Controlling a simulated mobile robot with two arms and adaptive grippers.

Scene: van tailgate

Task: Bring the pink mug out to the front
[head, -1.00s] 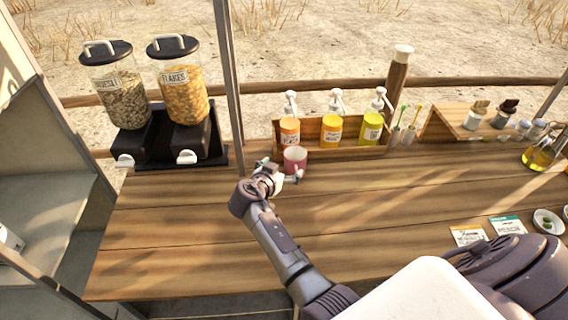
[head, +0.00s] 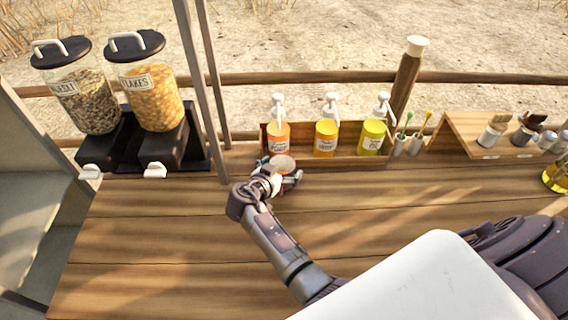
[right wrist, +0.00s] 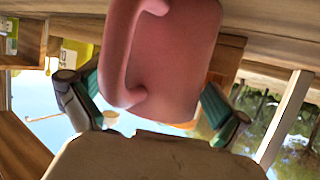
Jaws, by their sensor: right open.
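The pink mug (head: 283,162) stands on the wooden counter in front of the orange pump bottle, partly hidden by my right gripper (head: 280,180). In the right wrist view the mug (right wrist: 172,55) fills the upper middle, with its handle on the left side. There the fingers of my right gripper (right wrist: 150,105) are spread open, one on each side of the mug. I cannot tell whether either finger touches it. My left gripper is not in view.
A metal post (head: 205,90) and two cereal dispensers (head: 155,95) are to the left. The counter's front (head: 150,240) is clear.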

